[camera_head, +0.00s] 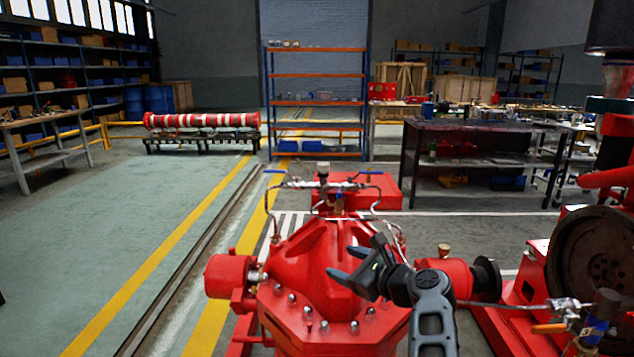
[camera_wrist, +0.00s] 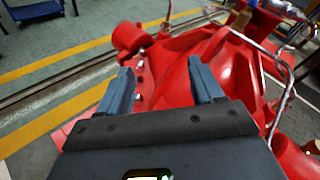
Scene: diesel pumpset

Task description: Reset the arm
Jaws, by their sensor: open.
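My gripper (camera_head: 352,268) is at the lower middle of the head view, in front of the red pump casing (camera_head: 308,262). Its two fingers are apart with nothing between them. In the wrist view my gripper (camera_wrist: 164,80) shows two blue-grey fingers spread wide, with the red casing (camera_wrist: 222,62) behind them. I cannot tell how large the gap to the casing is. My arm comes in from the bottom edge, right of centre, and hides part of the casing.
Thin pipes with blue-handled valves (camera_head: 274,172) rise above the casing. A red engine with a dark flywheel (camera_head: 597,262) stands close on the right. A dark workbench (camera_head: 480,128) and an orange-blue shelf (camera_head: 316,102) are farther back. The floor on the left (camera_head: 110,235) is clear.

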